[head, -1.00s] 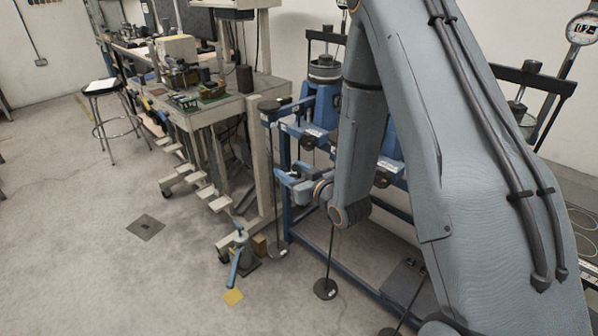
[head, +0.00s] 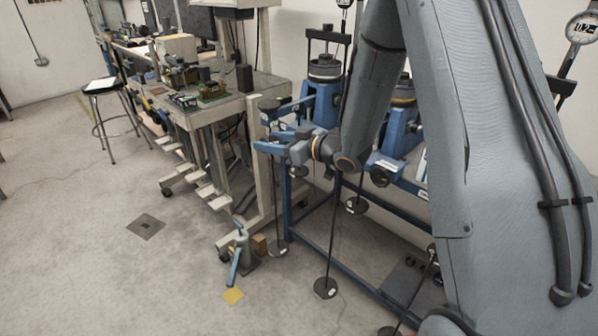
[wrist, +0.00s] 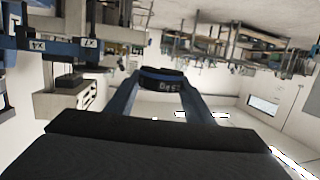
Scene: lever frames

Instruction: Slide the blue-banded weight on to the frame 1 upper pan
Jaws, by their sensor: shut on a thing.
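The blue-banded weight (wrist: 162,77) is a dark disc with a blue band and pale markings too small to read surely. In the wrist view it sits between the two blue fingertips of my gripper (wrist: 163,90), which is shut on it. In the head view my gripper (head: 267,140) is beside the nearest blue lever frame (head: 318,103), just below a dark round disc (head: 269,104) at the lever's left end. The weight is not clear there. I cannot tell which frame is frame 1, or whether that disc is its upper pan.
Thin rods hang from the levers to dark lower discs near the floor, one left (head: 278,248) and one nearer (head: 325,288). A second blue frame (head: 398,130) stands partly behind my arm. A cluttered bench (head: 215,100) is to the left.

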